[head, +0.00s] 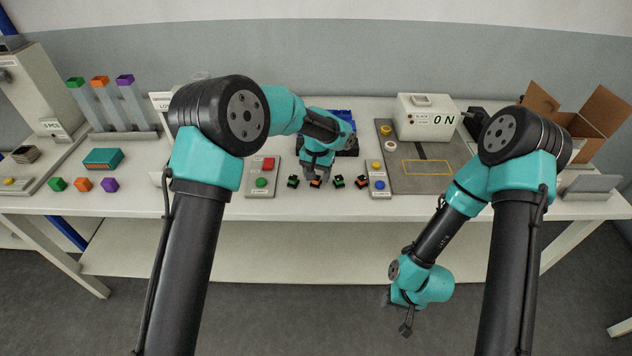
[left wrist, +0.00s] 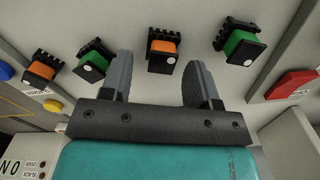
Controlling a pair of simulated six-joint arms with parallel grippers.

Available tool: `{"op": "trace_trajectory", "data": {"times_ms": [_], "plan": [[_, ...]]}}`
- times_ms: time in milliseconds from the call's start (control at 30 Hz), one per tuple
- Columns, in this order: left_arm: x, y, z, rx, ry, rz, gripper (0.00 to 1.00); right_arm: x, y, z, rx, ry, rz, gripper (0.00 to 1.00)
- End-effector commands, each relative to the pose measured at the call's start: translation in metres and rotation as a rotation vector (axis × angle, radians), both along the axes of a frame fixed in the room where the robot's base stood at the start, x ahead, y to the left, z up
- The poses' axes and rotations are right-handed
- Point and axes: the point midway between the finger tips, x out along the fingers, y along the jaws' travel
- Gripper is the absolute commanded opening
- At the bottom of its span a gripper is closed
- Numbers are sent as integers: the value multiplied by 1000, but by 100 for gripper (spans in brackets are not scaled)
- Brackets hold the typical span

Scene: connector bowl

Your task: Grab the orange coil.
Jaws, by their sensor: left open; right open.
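An orange coil (head: 316,184) with a black base stands in a row of coils on the white table in the head view. In the left wrist view this orange coil (left wrist: 163,47) shows between and beyond the fingertips. My left gripper (left wrist: 159,68) is open and empty, with the coil lined up with its gap; I cannot tell the exact distance. In the head view my left gripper (head: 318,175) partly covers it. A second orange coil (head: 362,181) is at the row's right end. My right gripper (head: 407,327) is open and hangs in front of the table.
Green coils (head: 293,181) (head: 338,181) flank the orange coil closely. A panel with red and green buttons (head: 262,175) is left of the row, and a panel with yellow and blue buttons (head: 378,176) right of it. A dark blue bowl or bin (head: 343,118) is behind.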

Motion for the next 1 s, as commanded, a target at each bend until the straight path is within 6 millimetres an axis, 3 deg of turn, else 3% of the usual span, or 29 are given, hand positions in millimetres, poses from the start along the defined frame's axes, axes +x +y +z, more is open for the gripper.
{"op": "trace_trajectory", "data": {"times_ms": [533,1000], "plan": [[0,0,-5,0,-1,0,55,0,0,0,0,0,0,43],[0,0,-5,0,-1,0,11,0,0,0,0,0,0,43]]}}
